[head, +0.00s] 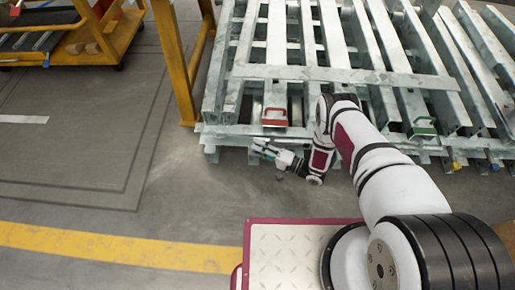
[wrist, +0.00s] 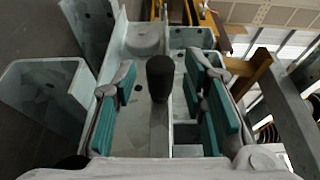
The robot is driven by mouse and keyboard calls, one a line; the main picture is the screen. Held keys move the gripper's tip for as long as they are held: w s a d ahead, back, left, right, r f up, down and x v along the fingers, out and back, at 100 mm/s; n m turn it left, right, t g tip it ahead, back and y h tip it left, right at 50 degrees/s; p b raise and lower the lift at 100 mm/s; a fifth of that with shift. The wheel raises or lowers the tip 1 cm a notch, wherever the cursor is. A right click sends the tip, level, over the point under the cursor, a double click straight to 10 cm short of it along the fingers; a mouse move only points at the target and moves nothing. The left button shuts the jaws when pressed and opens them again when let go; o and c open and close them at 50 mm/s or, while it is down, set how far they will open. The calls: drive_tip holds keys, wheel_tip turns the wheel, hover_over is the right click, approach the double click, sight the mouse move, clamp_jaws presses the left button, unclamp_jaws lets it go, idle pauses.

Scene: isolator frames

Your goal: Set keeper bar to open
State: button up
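A black cylindrical grip (wrist: 160,78) stands out toward the camera in the wrist view, in front of a grey galvanised bar. It appears to be the handle of the keeper bar; the bar itself cannot be made out clearly. My gripper (wrist: 162,72) is open, with teal pads on both sides of the black grip and a visible gap on each side. In the head view my gripper (head: 260,150) is low at the front lower edge of the steel frames (head: 340,75), below a red handle piece (head: 274,116). The black grip is not distinguishable there.
A green handle piece (head: 423,128) sits on the frames to the right. A yellow post (head: 176,65) stands left of the frames, and an orange cart (head: 85,35) is at the upper left. The grey floor (head: 90,150) at left is clear.

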drive_tip(key=v, duration=1.1)
drive_tip(key=shift+s+d, duration=0.1)
